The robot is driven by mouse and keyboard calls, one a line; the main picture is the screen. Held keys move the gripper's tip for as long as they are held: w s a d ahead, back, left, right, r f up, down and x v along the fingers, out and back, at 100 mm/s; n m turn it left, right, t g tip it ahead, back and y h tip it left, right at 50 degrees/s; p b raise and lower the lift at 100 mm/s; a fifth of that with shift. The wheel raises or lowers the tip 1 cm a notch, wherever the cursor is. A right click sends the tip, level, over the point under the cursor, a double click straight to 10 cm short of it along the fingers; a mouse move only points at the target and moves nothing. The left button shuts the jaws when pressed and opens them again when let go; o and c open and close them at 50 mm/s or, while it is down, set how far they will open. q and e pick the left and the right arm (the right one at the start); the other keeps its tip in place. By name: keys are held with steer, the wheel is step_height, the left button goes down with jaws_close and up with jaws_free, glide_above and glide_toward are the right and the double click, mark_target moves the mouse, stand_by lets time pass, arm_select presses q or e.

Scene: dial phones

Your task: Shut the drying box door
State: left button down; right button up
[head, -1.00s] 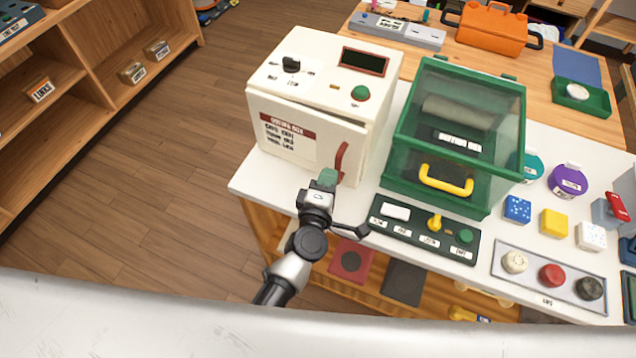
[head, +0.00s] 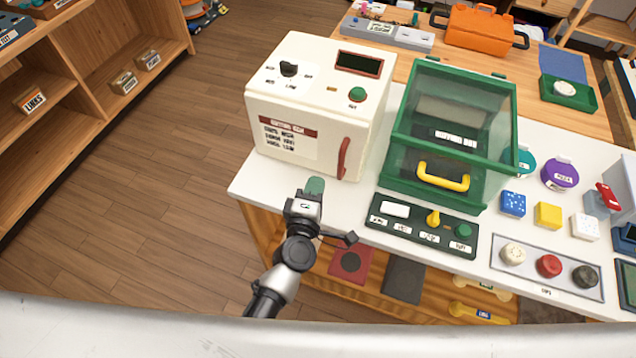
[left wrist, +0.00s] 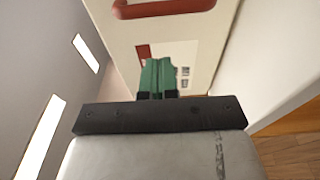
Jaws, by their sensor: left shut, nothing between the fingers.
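The drying box (head: 318,84) is a cream-white box with a dial, a dark display and a green button on top. Its door (head: 268,112) is the front face, with a red-headed label and a red handle (head: 344,158) at its right side. The door looks flush with the box, with no gap that I can see. My left gripper (head: 315,186) is shut and empty, its green fingertips just in front of the door's lower part, apart from it. In the left wrist view, the fingertips (left wrist: 158,76) point at the door label, and the handle (left wrist: 163,8) shows above. My right gripper is out of view.
A green clear-walled case (head: 443,190) with a yellow handle stands to the right of the box. A dark control panel (head: 420,226) lies at the table's front edge, close to my left wrist. Floor to the left is clear.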

arm_select(q)
steer(key=s+b, duration=0.2)
steer(key=s, duration=0.7)
steer(key=s+a+f+m+g, duration=0.2)
steer(key=s+f+m+g, duration=0.15)
steer(key=f, duration=0.65)
steer(key=s+a+f+m+g, duration=0.2)
steer(key=s+f+m, duration=0.15)
steer(key=f, duration=0.55)
steer(key=s+a+f+m+g, duration=0.2)
steer(key=s+f+m+g, duration=0.15)
steer(key=f, duration=0.65)
steer(key=s+a+f+m+g+y, duration=0.1)
steer(key=s+a+f+m+g, duration=0.2)
steer(key=s+a+f, duration=0.4)
steer(key=s+a+f+m+g+y, duration=0.2)
steer(key=s+a+f+m+g, duration=0.2)
steer(key=s, duration=0.9)
steer(key=a+f, duration=0.3)
steer(key=shift+s+g, duration=0.2)
steer(key=shift+g, duration=0.1)
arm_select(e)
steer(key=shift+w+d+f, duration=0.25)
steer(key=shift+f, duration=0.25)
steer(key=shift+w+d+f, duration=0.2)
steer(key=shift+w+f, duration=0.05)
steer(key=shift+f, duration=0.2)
arm_select(q)
steer(key=shift+a+m, duration=0.1)
steer(key=shift+m, duration=0.15)
